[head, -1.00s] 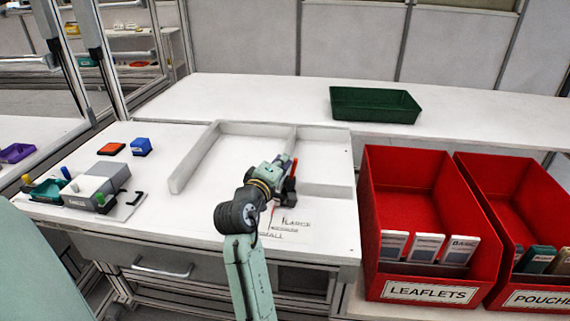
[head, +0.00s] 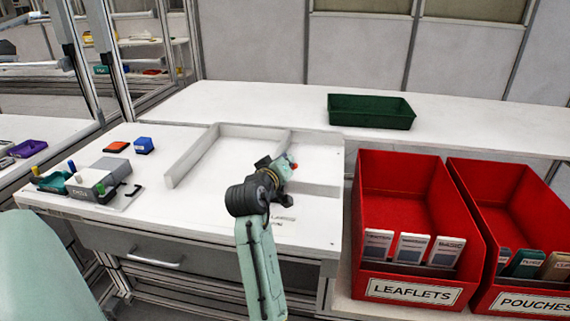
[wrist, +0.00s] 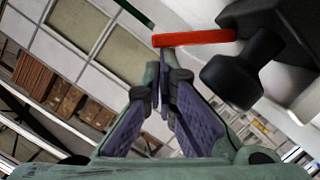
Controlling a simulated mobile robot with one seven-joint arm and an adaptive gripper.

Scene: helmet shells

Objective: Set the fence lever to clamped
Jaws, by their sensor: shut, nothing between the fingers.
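My gripper (wrist: 163,85) is shut and empty in the wrist view, its purple pads together. A red bar (wrist: 193,38), apparently the fence lever, lies just beyond the fingertips; I cannot tell whether they touch. A black rounded knob (wrist: 240,80) and dark block stand to its right. In the head view my gripper (head: 282,164) is over the right part of the table by the white fence (head: 190,157), and only a small red bit (head: 294,166) shows beside it. My arm hides most of the lever, so its setting cannot be read. Printed lettering on the table is partly covered.
Red bins of leaflets (head: 408,291) and pouches (head: 530,304) stand at the right. A green tray (head: 371,112) sits on the rear shelf. A grey device (head: 100,178) and red and blue blocks (head: 144,146) are at the left. The table's left middle is clear.

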